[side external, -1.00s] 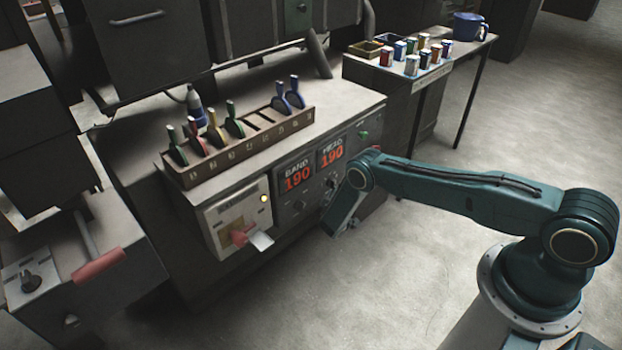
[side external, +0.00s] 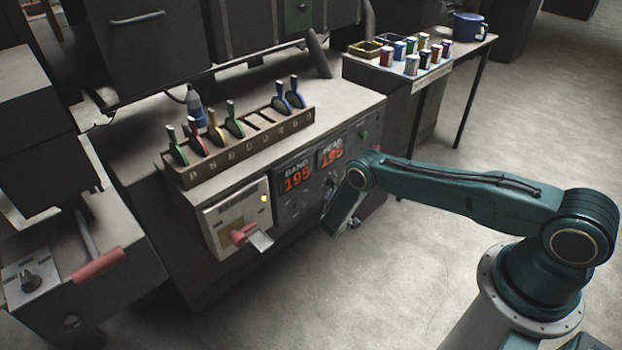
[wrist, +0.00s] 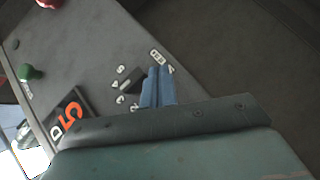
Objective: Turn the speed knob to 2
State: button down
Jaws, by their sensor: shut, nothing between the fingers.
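In the wrist view, a small dark knob (wrist: 129,80) sits on the grey panel with small white marks around it. A small white label plate (wrist: 157,56) is beside it, and its print is too small to read surely. My gripper (wrist: 158,70) is shut and empty, its two blue fingers together just right of the knob. I cannot tell whether they touch it. I cannot read the knob's setting. In the side view, my wrist link hides most of the gripper and part of the machine front.
A green button (wrist: 31,73) and a red button (wrist: 50,3) are on the panel. A rack (side external: 200,170) of coloured-handled tools stands on top. The floor (side external: 300,310) in front is clear.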

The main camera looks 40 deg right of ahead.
jog(key=shift+d+r, duration=0.15)
jog(key=shift+d, duration=0.05)
dwell(0.4)
jog(key=shift+d+r, duration=0.25)
jog(key=shift+d, duration=0.35)
jog(key=a, duration=0.1)
jog(key=a+f, duration=0.1)
jog(key=a, duration=0.3)
jog(key=shift+s+f, duration=0.25)
jog(key=c, duration=2.2)
grip_release()
jog(key=s+a, duration=0.2)
jog(key=s+a+f, duration=0.1)
jog(key=s+a, duration=0.3)
jog(key=shift+s+a+f, duration=0.1)
jog(key=shift+s+f, duration=0.15)
jog(key=shift+s, duration=0.05)
